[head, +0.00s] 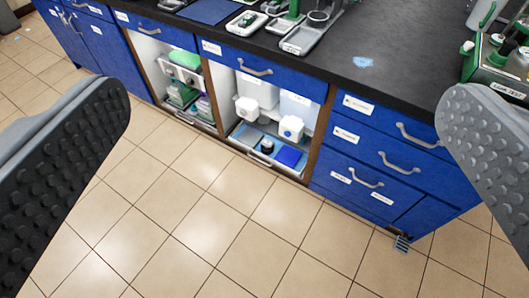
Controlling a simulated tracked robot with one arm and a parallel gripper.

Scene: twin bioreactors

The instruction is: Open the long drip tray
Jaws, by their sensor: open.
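My gripper (287,112) is open and empty, with one ridged grey finger at the left edge and the other at the right, far in front of the cabinets. A light blue tray (243,138) lies low in the middle open bay, with a handle at its front. A dark round jar and a blue block sit in it. Another low tray (203,124) with a front handle is in the narrower open bay to its left. I cannot tell which one is the long drip tray. Both look pushed in, and my gripper touches neither.
Blue drawers (385,160) with grey handles stand right of the bays. White containers (258,90) fill the middle bay above its tray. The black bench top (370,45) carries instruments, with a green-framed device (500,65) at right. The tiled floor (215,220) in front is clear.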

